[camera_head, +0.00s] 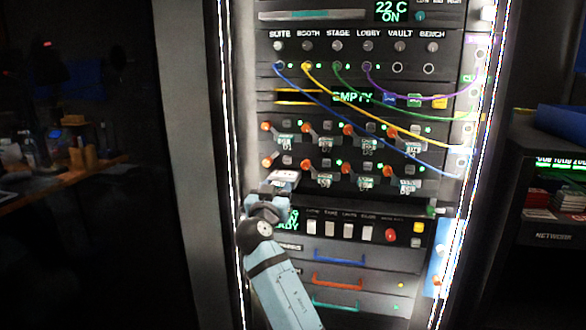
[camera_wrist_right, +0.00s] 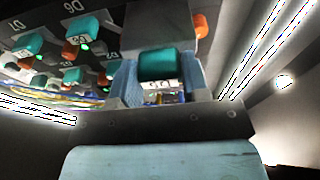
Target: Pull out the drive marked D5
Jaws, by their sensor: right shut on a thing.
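The rack holds two rows of drives with orange latches and teal handles. A drive at the left end of the lower row (camera_head: 284,178) sticks out in front of the rack face. My right gripper (camera_head: 268,206) is at its front end. In the right wrist view my right gripper (camera_wrist_right: 160,88) is shut on that drive's teal handle (camera_wrist_right: 168,65), with one finger on each side. The drive's grey body (camera_wrist_right: 158,20) extends away behind it. Its label is too small to read, but D6 (camera_wrist_right: 72,6) is marked beside it. My left gripper is out of view.
Below are a row of switches (camera_head: 347,232), a red button (camera_head: 391,235) and drawers with coloured handles (camera_head: 338,257). Bright light strips line the rack's sides.

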